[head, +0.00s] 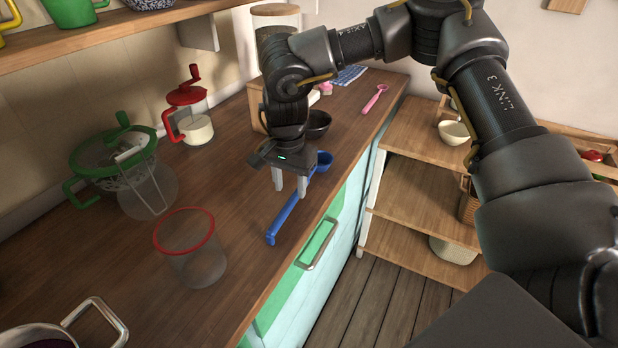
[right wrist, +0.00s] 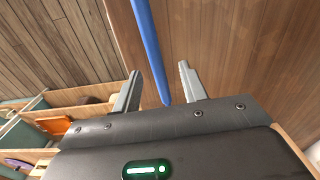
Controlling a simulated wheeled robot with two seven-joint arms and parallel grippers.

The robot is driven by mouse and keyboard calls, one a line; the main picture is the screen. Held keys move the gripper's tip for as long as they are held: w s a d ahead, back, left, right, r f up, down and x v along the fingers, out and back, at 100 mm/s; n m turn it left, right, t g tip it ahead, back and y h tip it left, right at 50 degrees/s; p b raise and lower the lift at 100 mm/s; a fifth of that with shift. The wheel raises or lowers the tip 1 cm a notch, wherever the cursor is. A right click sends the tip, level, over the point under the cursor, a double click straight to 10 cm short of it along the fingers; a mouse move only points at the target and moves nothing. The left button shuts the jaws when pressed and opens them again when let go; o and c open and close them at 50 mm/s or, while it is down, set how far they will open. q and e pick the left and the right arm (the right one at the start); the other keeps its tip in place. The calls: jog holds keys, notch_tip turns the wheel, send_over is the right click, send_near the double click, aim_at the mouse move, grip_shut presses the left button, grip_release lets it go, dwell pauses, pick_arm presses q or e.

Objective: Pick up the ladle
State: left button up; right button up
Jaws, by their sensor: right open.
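A blue ladle (head: 288,217) lies on the wooden counter near its front edge, its bowl at the far end and its handle end toward me. My right gripper (head: 290,184) is open just above the ladle, with its two fingers pointing down on either side of the handle. In the right wrist view the blue handle (right wrist: 150,45) runs between the open fingers of the gripper (right wrist: 158,85). Nothing is held. The ladle's bowl is partly hidden behind the gripper in the head view. My left gripper is not in view.
A red-rimmed clear container (head: 190,262) stands left of the ladle. A dark bowl (head: 318,124) and a pink spoon (head: 375,98) lie farther along the counter. A pot (head: 50,335) is at bottom left.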

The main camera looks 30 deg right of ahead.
aim_at(293, 198)
notch_tip(293, 198, down, 5)
jog(key=shift+s+d+f+p, duration=0.1)
jog(key=shift+s+d+p, duration=0.05)
jog(key=shift+p, duration=0.45)
jog(key=shift+c, duration=0.3)
grip_shut()
